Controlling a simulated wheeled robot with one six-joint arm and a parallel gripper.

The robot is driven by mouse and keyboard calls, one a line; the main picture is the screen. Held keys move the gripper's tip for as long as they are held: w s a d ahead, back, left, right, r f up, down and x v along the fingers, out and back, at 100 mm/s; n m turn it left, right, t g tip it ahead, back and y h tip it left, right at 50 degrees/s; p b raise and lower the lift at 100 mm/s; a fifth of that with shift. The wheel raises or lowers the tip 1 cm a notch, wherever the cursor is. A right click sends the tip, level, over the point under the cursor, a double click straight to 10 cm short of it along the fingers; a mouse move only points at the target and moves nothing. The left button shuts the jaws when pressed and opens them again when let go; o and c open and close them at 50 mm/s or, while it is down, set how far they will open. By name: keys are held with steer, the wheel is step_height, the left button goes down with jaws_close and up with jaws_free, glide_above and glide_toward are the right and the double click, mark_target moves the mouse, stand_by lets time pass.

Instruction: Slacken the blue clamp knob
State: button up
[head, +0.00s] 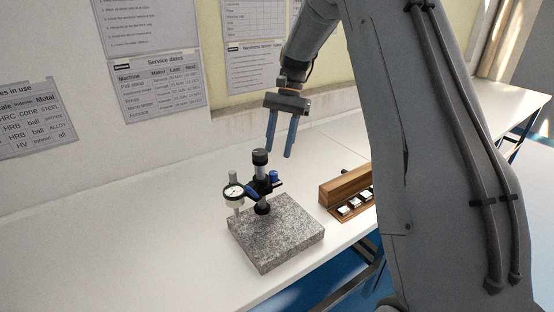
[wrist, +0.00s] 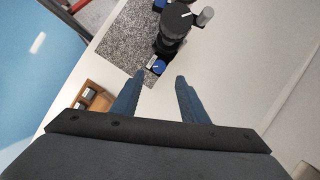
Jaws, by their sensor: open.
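The blue clamp knob (head: 274,175) sits on the right side of the black clamp on a dial gauge stand. It also shows in the wrist view (wrist: 157,66), close to the left fingertip in the picture. The stand has a black post (head: 260,158), a round white dial gauge (head: 233,192) on its left and a speckled granite base (head: 290,238). My gripper (head: 279,153), with two blue fingers, is open and empty. It points down above and slightly behind the stand.
A wooden box (head: 345,186) with several metal blocks stands right of the granite base, partly hidden by my arm. A wall with posted sheets (head: 160,86) rises behind the white table (head: 120,235). The table left of the stand is clear.

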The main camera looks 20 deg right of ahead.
mark_target(273, 172)
steer(key=shift+w+d+r, duration=0.1)
steer(key=shift+r, duration=0.3)
steer(key=s+a+m+t+h, duration=0.1)
steer(key=m, duration=0.2)
steer(key=s+m+t+h, duration=0.1)
steer(key=m, duration=0.2)
steer(key=s+a+m+t+h+b, duration=0.1)
steer(key=m, duration=0.1)
steer(key=shift+a+m, duration=0.35)
steer(key=shift+m, duration=0.05)
steer(key=shift+f+p, duration=0.8)
steer(key=shift+f, duration=3.1)
steer(key=shift+c, duration=0.4)
jaws_close()
steer(key=shift+w, duration=0.1)
